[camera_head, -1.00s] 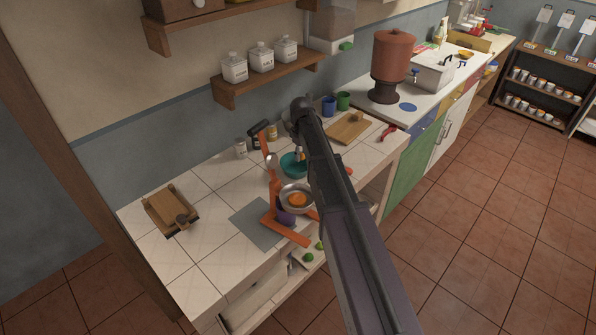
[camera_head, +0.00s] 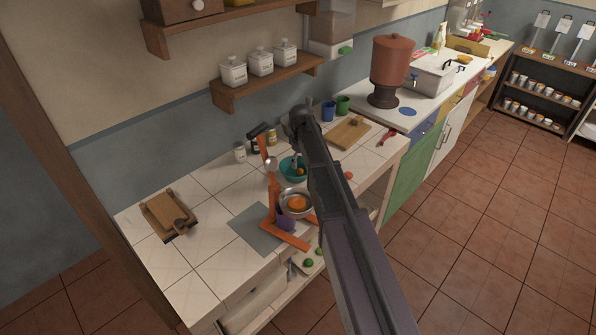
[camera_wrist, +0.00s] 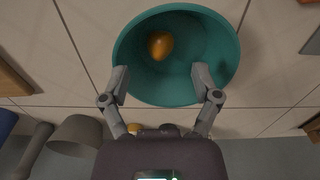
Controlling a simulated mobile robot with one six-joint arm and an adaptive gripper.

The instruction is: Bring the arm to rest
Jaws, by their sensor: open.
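My arm reaches over the tiled counter (camera_head: 195,213) in the head view and hides much of its middle. In the wrist view my gripper (camera_wrist: 160,80) is open, its two fingers apart, with nothing between them that I can see it holding. Beyond the fingertips is a teal bowl (camera_wrist: 224,45) with an orange-yellow fruit (camera_wrist: 160,45) inside. The teal bowl also shows in the head view (camera_head: 288,168), partly behind an orange stand (camera_head: 274,190). My gripper appears to be above the bowl; the height gap is hard to judge.
The orange stand carries a metal bowl (camera_head: 283,199) with orange contents. A grey mat (camera_head: 255,228) lies beside it. Cutting boards (camera_head: 165,211) and (camera_head: 346,132) lie left and back right. A shelf with white jars (camera_head: 261,61) hangs behind. A brown clay filter (camera_head: 391,62) stands at right.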

